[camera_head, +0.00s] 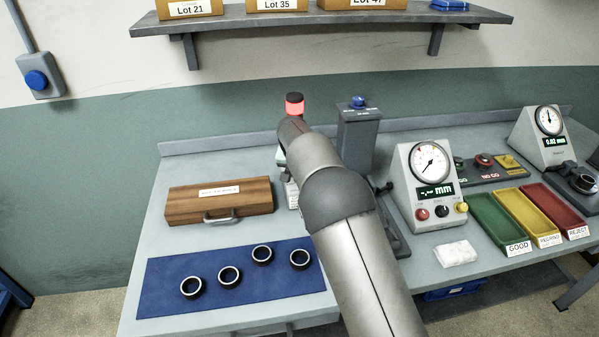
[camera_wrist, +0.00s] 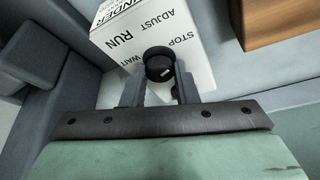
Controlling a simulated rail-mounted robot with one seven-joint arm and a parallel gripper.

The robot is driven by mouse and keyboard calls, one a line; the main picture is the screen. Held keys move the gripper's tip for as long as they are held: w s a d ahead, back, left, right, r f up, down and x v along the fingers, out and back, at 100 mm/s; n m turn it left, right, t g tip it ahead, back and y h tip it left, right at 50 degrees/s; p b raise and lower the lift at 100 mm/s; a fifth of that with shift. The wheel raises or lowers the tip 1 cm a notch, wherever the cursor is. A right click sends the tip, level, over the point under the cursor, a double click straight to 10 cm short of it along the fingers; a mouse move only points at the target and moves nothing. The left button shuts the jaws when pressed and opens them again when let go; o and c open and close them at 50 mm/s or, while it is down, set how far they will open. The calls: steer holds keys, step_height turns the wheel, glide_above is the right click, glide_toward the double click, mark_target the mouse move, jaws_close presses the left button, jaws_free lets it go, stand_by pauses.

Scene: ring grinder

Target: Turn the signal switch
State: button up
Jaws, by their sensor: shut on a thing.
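The signal switch is a round black knob (camera_wrist: 158,62) on a white panel (camera_wrist: 135,32) in the wrist view. The panel has printed words around the knob, among them ADJUST, RUN, STOP and WAIT. A small pale mark shows on the knob; I cannot tell which word it points at. My gripper (camera_wrist: 159,88) is shut on the knob, one finger on each side. In the head view my arm hides the gripper and the knob; a strip of the white panel (camera_head: 292,194) shows left of the arm. A red lamp (camera_head: 295,105) is lit behind my arm.
A wooden case (camera_head: 220,201) stands left of the arm, and a blue mat (camera_head: 220,303) with several dark rings lies in front of it. To the right are a dial gauge (camera_head: 428,172), a white cloth (camera_head: 455,253) and green, yellow and red trays. A grey column (camera_head: 357,140) stands behind.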

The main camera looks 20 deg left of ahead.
steer(key=o, duration=1)
steer(key=shift+r, duration=0.1)
steer(key=a+b+v, duration=0.1)
steer(key=b+v, duration=0.2)
steer(key=v, duration=1.4)
steer(key=shift+s+d, duration=0.15)
steer(key=shift+d, duration=0.3)
steer(key=shift+r, duration=0.1)
steer(key=s+d+m+g, duration=0.1)
steer(key=s+d, duration=0.2)
steer(key=d, duration=0.9)
steer(key=s+d+g, duration=0.1)
steer(key=s+d, duration=0.3)
steer(key=d, duration=0.8)
steer(key=s+d+f, duration=0.3)
steer(key=s+d, duration=0.2)
steer(key=s, duration=0.4)
steer(key=s+d+f+g, duration=0.1)
steer(key=s+d+f, duration=0.3)
steer(key=s, duration=0.4)
steer(key=s+d+f, duration=0.3)
steer(key=s+d, duration=0.3)
steer(key=s, duration=0.3)
steer(key=shift+s+d+f+g+h, duration=0.2)
steer(key=shift+s+d+g+h, duration=0.1)
steer(key=shift+d+g, duration=0.1)
